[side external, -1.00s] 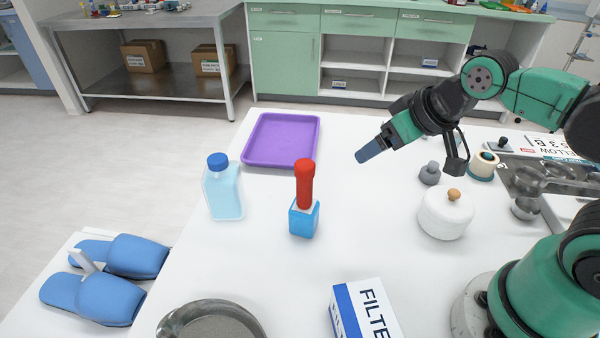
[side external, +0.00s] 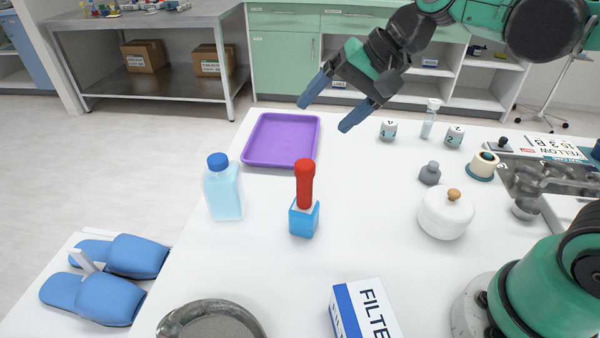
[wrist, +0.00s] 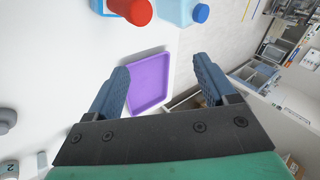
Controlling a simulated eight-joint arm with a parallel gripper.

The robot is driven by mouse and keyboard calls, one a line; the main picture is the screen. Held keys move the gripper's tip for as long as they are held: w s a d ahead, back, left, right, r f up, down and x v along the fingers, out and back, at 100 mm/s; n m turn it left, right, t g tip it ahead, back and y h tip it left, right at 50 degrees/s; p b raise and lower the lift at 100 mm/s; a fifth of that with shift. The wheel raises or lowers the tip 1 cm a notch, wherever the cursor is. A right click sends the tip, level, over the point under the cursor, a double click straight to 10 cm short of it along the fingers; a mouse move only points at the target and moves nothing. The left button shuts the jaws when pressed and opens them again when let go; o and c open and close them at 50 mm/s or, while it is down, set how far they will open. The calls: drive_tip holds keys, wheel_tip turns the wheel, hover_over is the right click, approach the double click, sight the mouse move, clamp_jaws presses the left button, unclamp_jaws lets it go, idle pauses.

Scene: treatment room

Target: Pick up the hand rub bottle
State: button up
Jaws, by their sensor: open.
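A clear bottle with light blue liquid and a blue cap (side external: 224,190), which looks like the hand rub bottle, stands upright on the white table. It also shows at the top of the wrist view (wrist: 174,10), partly cut off by the frame edge. My gripper (side external: 323,116) is open and empty, above the far side of the table, right of the purple tray and well away from the bottle. In the wrist view its two blue fingers are spread (wrist: 163,72), with nothing between them.
A blue block-like item with a red top (side external: 304,215) stands just right of the bottle. The purple tray (side external: 246,155) lies behind it. A white lidded pot (side external: 444,216), a filter box (side external: 368,310) and a grey round dish (side external: 170,322) are also on the table.

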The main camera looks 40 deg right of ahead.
sight(217, 158)
drive_tip(key=w+a+m+g+y, duration=0.2)
drive_tip(key=w+a+m+y, duration=0.5)
drive_tip(key=w+m+y, duration=0.45)
wheel_tip(217, 158, down, 10)
drive_tip(key=s+m+y, duration=0.1)
drive_tip(key=m, duration=0.1)
drive_tip(key=shift+x, duration=3.05)
drive_tip(key=shift+s, duration=0.15)
clamp_jaws()
